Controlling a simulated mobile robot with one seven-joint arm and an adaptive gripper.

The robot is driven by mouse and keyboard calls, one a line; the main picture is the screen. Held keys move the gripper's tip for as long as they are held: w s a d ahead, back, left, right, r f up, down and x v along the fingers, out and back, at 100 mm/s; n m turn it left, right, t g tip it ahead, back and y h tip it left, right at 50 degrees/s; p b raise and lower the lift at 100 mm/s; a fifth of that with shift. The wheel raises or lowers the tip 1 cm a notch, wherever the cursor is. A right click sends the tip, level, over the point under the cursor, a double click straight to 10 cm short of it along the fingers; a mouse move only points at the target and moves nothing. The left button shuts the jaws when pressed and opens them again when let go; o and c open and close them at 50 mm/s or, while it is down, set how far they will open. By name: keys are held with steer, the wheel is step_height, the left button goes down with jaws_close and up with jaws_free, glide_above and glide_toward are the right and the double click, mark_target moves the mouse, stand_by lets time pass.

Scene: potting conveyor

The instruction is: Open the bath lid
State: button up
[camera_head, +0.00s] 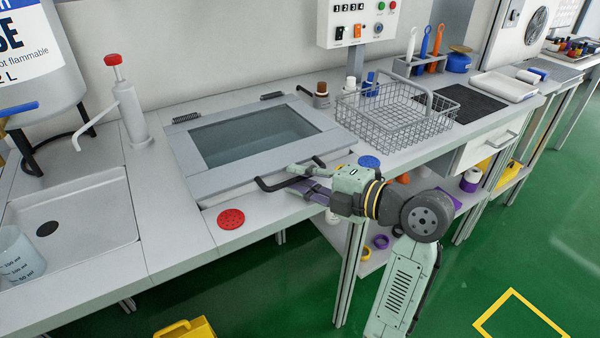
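The bath lid (185,155) is a grey frame with a glass window (250,135). It lies flat and shut on the bench, with hinges along its back edge. A dark bar handle (268,187) sticks out from its front edge. My gripper (296,178) is at this handle, coming from the right. Its two fingers look spread apart, one above the other, around the level of the bar. Whether they touch the bar cannot be told. Part of the handle is hidden behind the fingers.
A wire basket (400,128) stands right of the lid, close to my arm. A red disc (231,218) and a blue disc (369,162) lie near the bench's front edge. A red-topped pump bottle (130,110) stands at left. A control box (358,22) is above the back.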

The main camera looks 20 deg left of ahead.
steer(key=shift+w+a+f, duration=0.1)
steer(key=shift+a, duration=0.15)
steer(key=shift+c, duration=0.5)
jaws_close()
